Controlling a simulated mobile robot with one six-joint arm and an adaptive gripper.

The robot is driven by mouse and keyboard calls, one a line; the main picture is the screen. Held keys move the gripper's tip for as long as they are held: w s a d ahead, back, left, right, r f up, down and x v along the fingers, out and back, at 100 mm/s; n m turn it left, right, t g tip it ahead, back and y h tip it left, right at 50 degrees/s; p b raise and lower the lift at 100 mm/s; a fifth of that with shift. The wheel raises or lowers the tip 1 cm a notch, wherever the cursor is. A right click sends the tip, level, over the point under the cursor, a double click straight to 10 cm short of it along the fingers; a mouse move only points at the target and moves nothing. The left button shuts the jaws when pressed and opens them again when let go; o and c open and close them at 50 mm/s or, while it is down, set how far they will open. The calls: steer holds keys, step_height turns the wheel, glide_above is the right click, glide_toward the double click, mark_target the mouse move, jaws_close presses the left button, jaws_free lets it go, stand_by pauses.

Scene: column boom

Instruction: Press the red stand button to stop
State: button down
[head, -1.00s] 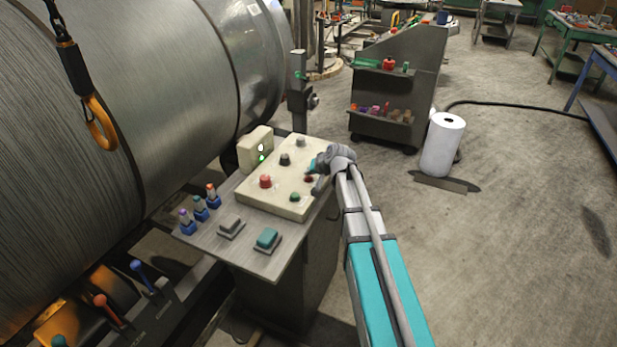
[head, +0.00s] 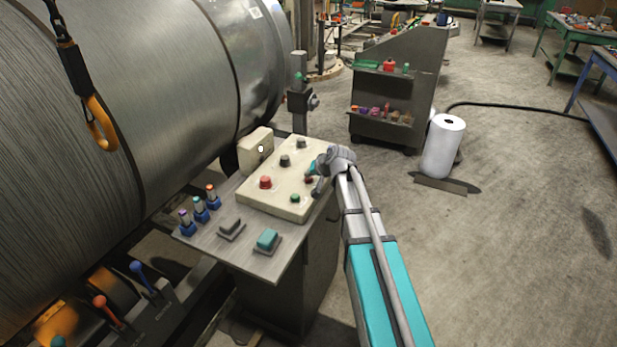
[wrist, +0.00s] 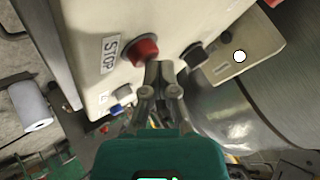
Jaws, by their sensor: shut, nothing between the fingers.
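A red button (wrist: 143,50) beside a STOP label sits on the cream control box in the wrist view. In the head view a dark red button (head: 309,180) shows at the box's right side, partly hidden by my gripper (head: 318,178). My gripper (wrist: 160,68) is shut and empty, its fingertips right beside the STOP button. I cannot tell whether they touch it. Another red button (head: 265,182) stands at the left of the control box (head: 245,199).
A lamp box (head: 251,158) behind the panel shows a white lamp (wrist: 239,56). A black button (wrist: 195,55) is right of my fingertips. A large metal drum (head: 170,80) fills the left. Floor at right is open around a white roll (head: 442,148).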

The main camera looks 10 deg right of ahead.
mark_target(309, 179)
steer(key=shift+r+p, duration=0.7)
steer(key=shift+r, duration=0.1)
step_height(309, 179, up, 5)
steer(key=p, duration=0.5)
stand_by(0.9)
steer(key=s+f+n+g+h, duration=0.1)
steer(key=s+g, duration=0.3)
steer(key=s, duration=1)
steer(key=s+f+n+g+h, duration=0.2)
steer(key=s+f+g+h, duration=0.1)
steer(key=s, duration=1.1)
steer(key=shift+s+f+g+h, duration=0.3)
steer(key=shift+f+g, duration=0.2)
steer(key=shift+f, duration=0.35)
steer(key=shift+a, duration=0.1)
